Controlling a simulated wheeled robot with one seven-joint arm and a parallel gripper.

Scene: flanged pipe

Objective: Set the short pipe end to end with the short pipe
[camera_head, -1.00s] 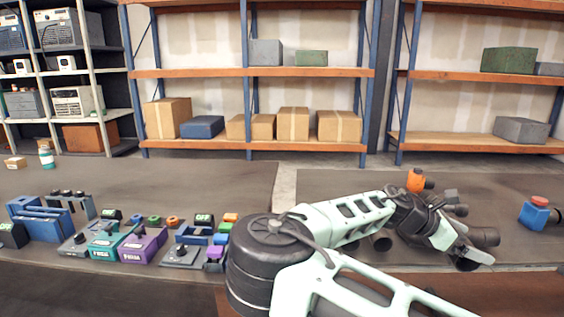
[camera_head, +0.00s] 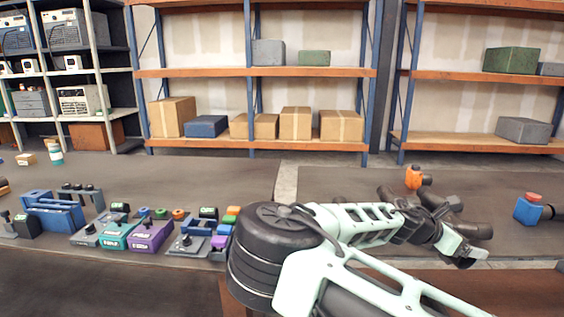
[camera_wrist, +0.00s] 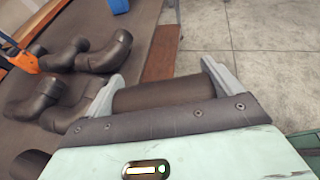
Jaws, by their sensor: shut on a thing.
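My gripper (camera_wrist: 160,86) is shut on a dark brown short pipe (camera_wrist: 166,93), which lies crosswise between its two pale fingers in the wrist view. In the head view my gripper (camera_head: 468,256) is at the right, by the front edge of the right table, and the held pipe cannot be made out there. Several dark pipe pieces lie on the table beyond it in the head view (camera_head: 475,230). In the wrist view, dark bent pipe pieces (camera_wrist: 75,58) are to the left of my gripper, apart from the held pipe. I cannot tell which piece is the other short pipe.
An orange-topped fitting (camera_head: 414,177) and a blue fitting with a red cap (camera_head: 530,210) stand on the right table (camera_head: 330,183). Control boxes (camera_head: 150,234) crowd the left table's front. Shelving (camera_head: 250,145) stands behind. Bare floor (camera_wrist: 270,50) shows right in the wrist view.

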